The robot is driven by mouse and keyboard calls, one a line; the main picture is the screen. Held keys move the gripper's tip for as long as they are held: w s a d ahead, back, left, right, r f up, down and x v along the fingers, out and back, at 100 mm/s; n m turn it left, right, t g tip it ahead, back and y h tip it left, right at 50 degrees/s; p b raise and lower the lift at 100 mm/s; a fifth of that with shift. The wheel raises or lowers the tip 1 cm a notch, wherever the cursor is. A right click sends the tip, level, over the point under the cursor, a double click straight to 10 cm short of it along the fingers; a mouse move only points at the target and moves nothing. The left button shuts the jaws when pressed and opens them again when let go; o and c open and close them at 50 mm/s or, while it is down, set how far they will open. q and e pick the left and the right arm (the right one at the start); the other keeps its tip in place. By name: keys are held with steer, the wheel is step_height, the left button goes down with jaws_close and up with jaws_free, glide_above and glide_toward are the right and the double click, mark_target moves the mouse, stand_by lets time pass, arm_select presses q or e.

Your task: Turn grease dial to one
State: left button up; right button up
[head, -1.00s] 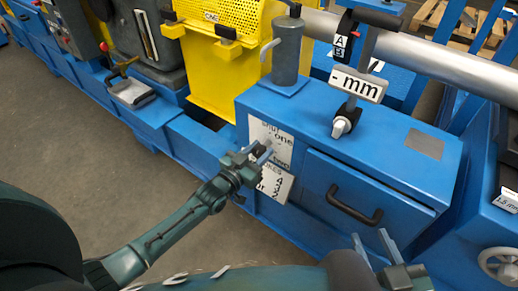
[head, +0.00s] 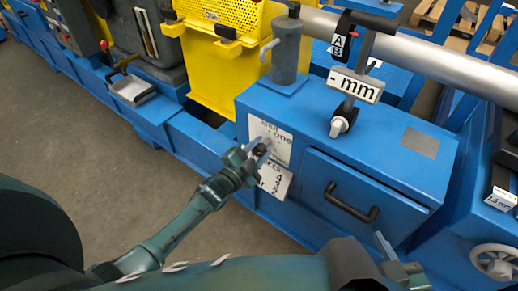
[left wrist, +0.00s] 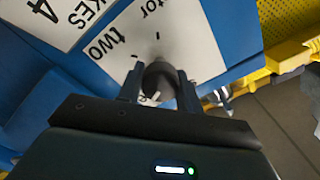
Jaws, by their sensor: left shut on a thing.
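The grease dial is a dark round knob (left wrist: 158,80) on a white plate (head: 281,138) on the blue cabinet's front. The plate shows "one" in the head view and "two" in the left wrist view, with short tick marks. My left gripper (head: 260,150) is at the plate, its two fingers on either side of the knob and shut on it, as the left wrist view (left wrist: 158,88) also shows. The gripper partly hides the knob, and I cannot tell which mark it points at. My right gripper (head: 393,254) is low at the right, empty, its fingers partly visible and apart.
A second white plate (head: 274,181) with lettering sits just below. Right of it is a drawer with a black handle (head: 350,203). On the cabinet top stand a grey cylinder (head: 286,50) and a "- mm" sign (head: 356,85). The floor at left is clear.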

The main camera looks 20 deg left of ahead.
arm_select(q)
steer(key=shift+m, duration=0.5)
steer(key=o, duration=1)
steer(key=p+v, duration=0.2)
steer(key=v, duration=1.1)
steer(key=shift+p, duration=0.35)
arm_select(e)
steer(key=shift+s+d+r+m, duration=0.2)
steer(key=shift+d+r+m, duration=0.1)
steer(key=shift+r, duration=0.35)
steer(key=shift+s+d+r+m, duration=0.2)
steer(key=shift+r+m, duration=0.1)
steer(key=shift+r, duration=0.3)
arm_select(q)
steer(key=shift+s, duration=0.1)
